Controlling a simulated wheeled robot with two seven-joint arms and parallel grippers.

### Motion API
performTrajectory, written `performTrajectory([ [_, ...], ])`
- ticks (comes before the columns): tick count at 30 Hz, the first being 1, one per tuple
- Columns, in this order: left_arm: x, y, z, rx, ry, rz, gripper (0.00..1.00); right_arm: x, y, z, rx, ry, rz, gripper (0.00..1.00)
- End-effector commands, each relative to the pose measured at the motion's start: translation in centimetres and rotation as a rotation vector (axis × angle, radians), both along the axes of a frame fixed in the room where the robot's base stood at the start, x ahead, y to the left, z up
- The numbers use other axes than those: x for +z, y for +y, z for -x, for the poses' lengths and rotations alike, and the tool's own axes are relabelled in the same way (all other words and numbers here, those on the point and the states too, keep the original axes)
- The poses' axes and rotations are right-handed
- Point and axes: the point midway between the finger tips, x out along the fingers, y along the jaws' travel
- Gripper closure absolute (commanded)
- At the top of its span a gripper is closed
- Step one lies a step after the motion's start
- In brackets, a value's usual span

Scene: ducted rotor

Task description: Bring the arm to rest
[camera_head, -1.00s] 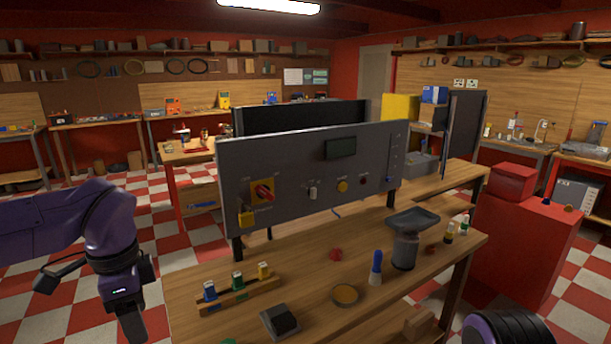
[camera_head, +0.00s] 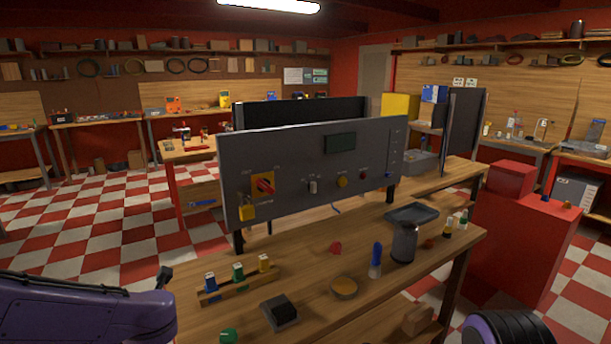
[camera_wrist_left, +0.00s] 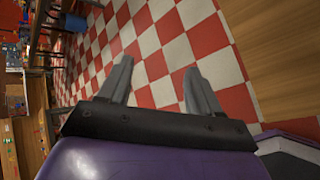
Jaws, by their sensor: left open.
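My left arm (camera_head: 90,312) shows as a purple link at the lower left of the head view, left of the workbench. Behind the fingers is the red and white checkered floor (camera_wrist_left: 150,40). A purple and black part of my right arm (camera_head: 505,328) shows at the bottom right of the head view; the right gripper is not seen.
A red cabinet (camera_head: 520,240) stands at right. Floor left of the bench is clear.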

Motion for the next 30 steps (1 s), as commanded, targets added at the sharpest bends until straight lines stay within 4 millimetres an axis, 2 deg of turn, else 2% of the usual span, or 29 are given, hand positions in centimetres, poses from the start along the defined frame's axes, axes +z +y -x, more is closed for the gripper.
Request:
performTrajectory([
  [1, -6.3, -0.6, 1.0, -0.272, 0.192, -0.213, 0.36, -1.9, 0.0, 0.0, 0.0, 0.0, 0.0, 0.29],
  [3, -12.3, -1.8, 2.5, -0.631, 0.418, -0.454, 0.36, -2.8, 0.0, 0.0, 0.0, 0.0, 0.0, 0.29],
  [5, -17.1, -3.0, 4.7, -0.89, 0.58, -0.602, 0.36, -3.6, 0.0, 0.0, 0.0, 0.0, 0.0, 0.29],
  [6, -20.1, -3.7, 6.6, -1.052, 0.672, -0.677, 0.36, -4.1, 0.0, 0.0, 0.0, 0.0, 0.0, 0.29],
  [8, -24.4, -4.7, 9.8, -1.269, 0.793, -0.758, 0.36, -4.8, 0.0, 0.0, 0.0, 0.0, 0.0, 0.29],
  [9, -27.0, -5.2, 12.3, -1.403, 0.861, -0.791, 0.36, -5.4, 0.0, 0.0, 0.0, 0.0, 0.0, 0.29],
  [11, -30.6, -5.7, 16.2, -1.574, 0.947, -0.809, 0.36, -6.1, 0.0, 0.0, 0.0, 0.0, 0.0, 0.29],
  [12, -32.6, -5.9, 18.9, -1.664, 0.993, -0.8, 0.36, -6.6, 0.0, 0.0, 0.0, 0.0, 0.0, 0.29],
  [15, -36.1, -5.6, 24.6, -1.804, 1.106, -0.758, 0.36, -7.6, 0.0, 0.0, 0.0, 0.0, 0.0, 0.29],
  [19, -38.6, -5.2, 28.9, -1.884, 1.194, -0.707, 0.36, -8.3, 0.0, 0.0, 0.0, 0.0, 0.0, 0.29],
  [22, -39.0, -5.3, 30.0, -1.897, 1.208, -0.685, 0.36, -8.3, 0.0, 0.0, 0.0, 0.0, 0.0, 0.29],
  [30, -39.0, -5.3, 30.0, -1.897, 1.208, -0.685, 0.36, -8.3, 0.0, 0.0, 0.0, 0.0, 0.0, 0.29],
])
